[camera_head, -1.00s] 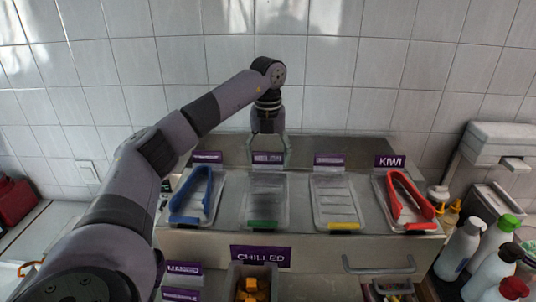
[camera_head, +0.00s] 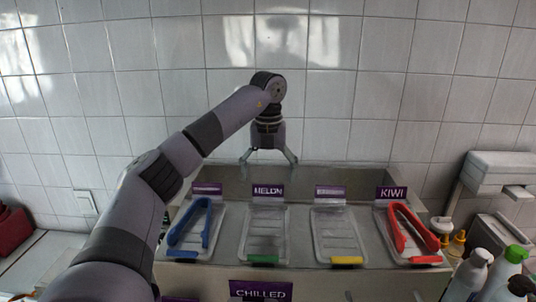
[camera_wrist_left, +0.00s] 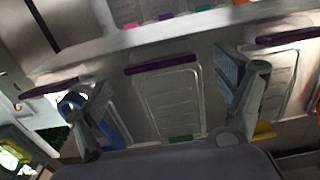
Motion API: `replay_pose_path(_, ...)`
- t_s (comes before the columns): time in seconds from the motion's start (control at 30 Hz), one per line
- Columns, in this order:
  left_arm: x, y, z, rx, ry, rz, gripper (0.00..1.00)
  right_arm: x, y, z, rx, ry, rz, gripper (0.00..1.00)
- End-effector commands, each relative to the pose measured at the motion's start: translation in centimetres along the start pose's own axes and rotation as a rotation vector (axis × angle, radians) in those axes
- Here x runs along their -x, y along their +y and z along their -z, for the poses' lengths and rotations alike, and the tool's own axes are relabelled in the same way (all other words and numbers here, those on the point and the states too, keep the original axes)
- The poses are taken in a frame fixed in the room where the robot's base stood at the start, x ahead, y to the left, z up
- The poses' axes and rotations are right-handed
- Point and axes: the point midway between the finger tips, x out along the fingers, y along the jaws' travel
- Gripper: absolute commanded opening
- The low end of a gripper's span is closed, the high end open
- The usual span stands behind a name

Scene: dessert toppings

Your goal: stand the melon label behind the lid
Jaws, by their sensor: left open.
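The purple melon label (camera_head: 267,190) stands upright behind the clear lid with the green tab (camera_head: 264,225), second from the left. In the left wrist view the label (camera_wrist_left: 160,64) shows as a purple strip along the lid's (camera_wrist_left: 170,100) edge. My left gripper (camera_head: 269,160) is open and empty above and behind the label, its fingers spread wide and apart from it. In the wrist view the fingers (camera_wrist_left: 165,110) frame the lid on both sides. My right gripper is not in view.
Blue tongs (camera_head: 190,226) lie on the left lid, red tongs (camera_head: 408,229) on the right lid before the kiwi label (camera_head: 391,192). Another purple label (camera_head: 330,192) stands behind the yellow-tabbed lid (camera_head: 341,230). The tiled wall (camera_head: 345,100) is close behind. Bottles (camera_head: 470,275) stand at right.

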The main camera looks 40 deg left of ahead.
Motion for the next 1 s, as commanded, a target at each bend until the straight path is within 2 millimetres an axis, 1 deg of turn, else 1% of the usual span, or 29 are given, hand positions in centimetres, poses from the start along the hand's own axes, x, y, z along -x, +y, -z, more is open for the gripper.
replay_pose_path(0.03,1.4,0.0,-0.1,0.002,-0.005,0.001,0.89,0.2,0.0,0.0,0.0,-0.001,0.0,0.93)
replay_pose_path(0.1,2.8,0.0,-0.1,0.002,-0.005,0.001,0.89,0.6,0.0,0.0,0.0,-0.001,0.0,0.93)
replay_pose_path(0.2,4.6,0.1,-0.1,0.002,-0.005,0.001,0.89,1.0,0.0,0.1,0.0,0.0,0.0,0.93)
replay_pose_path(0.37,6.8,0.1,0.0,0.001,-0.004,0.0,0.89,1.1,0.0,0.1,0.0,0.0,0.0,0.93)
replay_pose_path(0.6,8.4,0.0,0.0,0.0,-0.001,-0.001,0.89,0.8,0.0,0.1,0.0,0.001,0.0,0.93)
replay_pose_path(0.77,8.7,0.1,0.0,0.001,-0.001,-0.002,0.89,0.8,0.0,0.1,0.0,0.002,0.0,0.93)
replay_pose_path(1.0,8.7,0.1,0.0,0.0,0.0,-0.002,0.89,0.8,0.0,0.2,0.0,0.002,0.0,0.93)
